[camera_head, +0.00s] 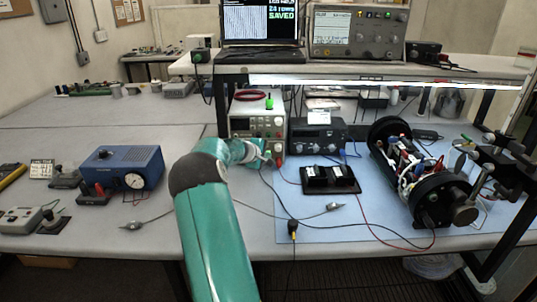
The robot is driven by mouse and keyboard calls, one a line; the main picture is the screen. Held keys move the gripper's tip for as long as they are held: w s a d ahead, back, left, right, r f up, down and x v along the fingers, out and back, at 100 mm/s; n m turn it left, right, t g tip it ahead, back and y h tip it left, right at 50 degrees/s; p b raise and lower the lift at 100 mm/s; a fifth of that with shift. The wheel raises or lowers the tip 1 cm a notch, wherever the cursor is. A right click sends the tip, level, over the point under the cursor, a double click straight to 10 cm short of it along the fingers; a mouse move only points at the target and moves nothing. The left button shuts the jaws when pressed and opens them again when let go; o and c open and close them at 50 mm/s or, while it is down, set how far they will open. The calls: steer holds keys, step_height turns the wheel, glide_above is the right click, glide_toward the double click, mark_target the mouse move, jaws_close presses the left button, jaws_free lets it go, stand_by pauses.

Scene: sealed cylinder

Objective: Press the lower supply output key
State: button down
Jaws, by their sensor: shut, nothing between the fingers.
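A pale bench supply (242,107) with a display and several knobs stands under the shelf, just beyond my arm. Its output keys are too small to tell apart, and my wrist hides its lower left front. My gripper (271,160) is shut and empty. In the picture its tip lies at the lower right part of the supply's front. I cannot tell whether it touches the panel or a key.
A dark instrument (318,138) stands right of the supply. A black tray (330,180) and an open cylinder assembly (410,165) rest on the blue mat (310,225). A blue meter box (122,167) is at left. Loose leads cross the front. The shelf (350,66) overhangs the supply.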

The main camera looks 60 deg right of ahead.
steer(key=shift+w+d, duration=0.1)
steer(key=shift+d, duration=0.1)
stand_by(0.3)
steer(key=shift+a, duration=0.1)
steer(key=shift+s+a, duration=0.3)
steer(key=shift+a, duration=0.3)
steer(key=shift+s+a, duration=0.4)
steer(key=shift+a, duration=0.35)
steer(key=shift+s+a, duration=0.35)
steer(key=shift+a, duration=0.4)
steer(key=shift+s+a, duration=0.4)
steer(key=shift+a, duration=0.35)
